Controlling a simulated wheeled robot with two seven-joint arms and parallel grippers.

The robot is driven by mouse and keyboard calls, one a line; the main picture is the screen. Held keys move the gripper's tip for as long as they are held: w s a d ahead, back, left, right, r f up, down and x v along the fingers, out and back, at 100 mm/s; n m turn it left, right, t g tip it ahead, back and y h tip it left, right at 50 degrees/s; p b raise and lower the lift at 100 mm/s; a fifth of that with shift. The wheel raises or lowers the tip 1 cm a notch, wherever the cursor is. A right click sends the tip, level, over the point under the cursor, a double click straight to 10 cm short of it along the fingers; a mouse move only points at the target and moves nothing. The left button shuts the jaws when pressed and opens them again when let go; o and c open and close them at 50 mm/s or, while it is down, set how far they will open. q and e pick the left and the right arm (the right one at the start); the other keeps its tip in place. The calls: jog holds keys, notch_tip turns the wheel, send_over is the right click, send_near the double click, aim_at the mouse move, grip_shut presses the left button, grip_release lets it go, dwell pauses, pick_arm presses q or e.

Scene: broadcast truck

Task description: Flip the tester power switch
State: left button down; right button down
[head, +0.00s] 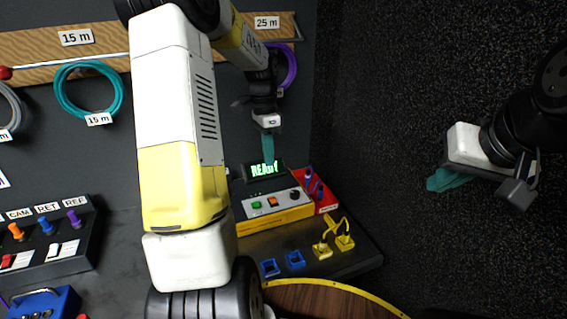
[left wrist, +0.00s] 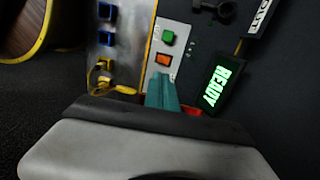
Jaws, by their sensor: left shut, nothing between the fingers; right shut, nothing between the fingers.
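The tester (head: 275,222) is a yellow box with a pale top panel. The panel carries a green square control (head: 257,205), an orange one (head: 272,201) and a black knob (head: 294,194). Its display (head: 264,170) reads READY in green. I cannot tell which control is the power switch. My left gripper (head: 268,158) is shut and empty, its teal fingers in front of the display and above the panel. In the left wrist view the fingertips (left wrist: 161,80) appear just beside the orange control (left wrist: 163,59); contact is unclear. My right gripper (head: 435,183) is shut and empty, far right.
Yellow plugs (head: 333,248) and blue sockets (head: 295,259) sit on the dark board before the tester. A red block (head: 318,190) stands to its right. A switch box (head: 50,245) is at left. Coiled cables (head: 89,88) hang on the wall. My left arm hides the middle.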

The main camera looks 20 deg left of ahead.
aim_at(270, 198)
pick_arm(q)
jog(key=f, duration=0.4)
jog(key=s+f, duration=0.1)
jog(key=f, duration=0.3)
jog(key=d+f, duration=0.1)
jog(key=f, duration=0.3)
jog(key=shift+s+d+f, duration=0.1)
jog(key=shift+s+f, duration=0.2)
jog(key=shift+s, duration=0.05)
jog(key=shift+s+d+f+t+y, duration=0.3)
jog(key=shift+s+f+t+y, duration=0.25)
jog(key=shift+t, duration=0.25)
jog(key=shift+a, duration=0.1)
jog(key=shift+w+a+r, duration=0.2)
jog(key=shift+w+a, duration=0.45)
jog(key=shift+w, duration=0.15)
jog(key=shift+w+d+r, duration=0.1)
jog(key=shift+r, duration=0.45)
notch_tip(270, 198, up, 13)
jog(key=s+d, duration=0.1)
jog(key=shift+s+d+r, duration=0.15)
jog(key=shift+s+d, duration=0.1)
jog(key=shift+s, duration=0.05)
